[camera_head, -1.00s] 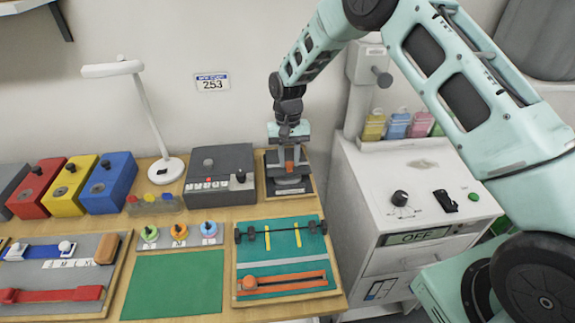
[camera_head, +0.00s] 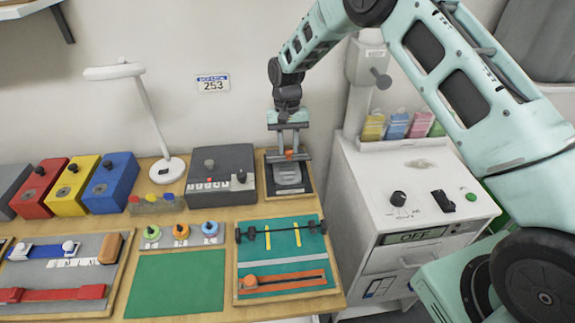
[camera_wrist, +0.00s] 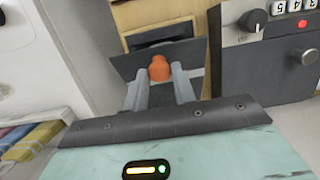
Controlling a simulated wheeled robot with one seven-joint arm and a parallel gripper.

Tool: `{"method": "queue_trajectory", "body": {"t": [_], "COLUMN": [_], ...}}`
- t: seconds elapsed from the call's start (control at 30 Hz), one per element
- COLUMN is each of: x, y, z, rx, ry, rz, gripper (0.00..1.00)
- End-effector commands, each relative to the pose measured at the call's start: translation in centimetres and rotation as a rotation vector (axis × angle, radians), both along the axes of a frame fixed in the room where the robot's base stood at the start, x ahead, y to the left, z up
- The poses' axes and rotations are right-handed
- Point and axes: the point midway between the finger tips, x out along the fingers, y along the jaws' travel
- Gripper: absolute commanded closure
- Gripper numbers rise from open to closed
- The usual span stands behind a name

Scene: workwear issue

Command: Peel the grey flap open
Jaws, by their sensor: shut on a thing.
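The grey flap (camera_wrist: 197,53) is a dark panel with an orange tab (camera_wrist: 159,68) on it. In the wrist view the flap stands tilted, and a dark recess shows behind its top edge. In the head view the flap (camera_head: 273,157) is a thin dark strip above a lighter grey pad (camera_head: 288,177) on a wooden-edged board. My gripper (camera_head: 290,150) reaches down from above, its two fingers closed on the orange tab. In the wrist view my gripper (camera_wrist: 160,78) has a finger on each side of the tab. The flap's lower part is partly hidden by the fingers.
A dark grey box (camera_head: 221,174) with a knob stands close left of the board. A white cabinet (camera_head: 410,190) with a dial stands close on the right. A white lamp (camera_head: 165,168) is further left. The wall is close behind.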

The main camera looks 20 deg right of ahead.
Motion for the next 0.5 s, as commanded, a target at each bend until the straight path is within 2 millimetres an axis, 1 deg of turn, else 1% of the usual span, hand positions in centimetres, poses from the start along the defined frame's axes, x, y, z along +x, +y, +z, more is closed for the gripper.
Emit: {"method": "queue_trajectory", "body": {"t": [0.03,0.1,0.4,0.5], "x": [0.33,0.48,0.52,0.75], "y": [-0.08,-0.12,-0.12,-0.17], "z": [0.4,0.58,0.6,0.89], "rx": [0.0,0.0,0.0,0.0], "ry": [-0.005,-0.006,-0.004,-0.004], "rz": [-0.001,-0.001,-0.001,-0.001], "gripper": [0.87,0.87,0.87,0.87]}}
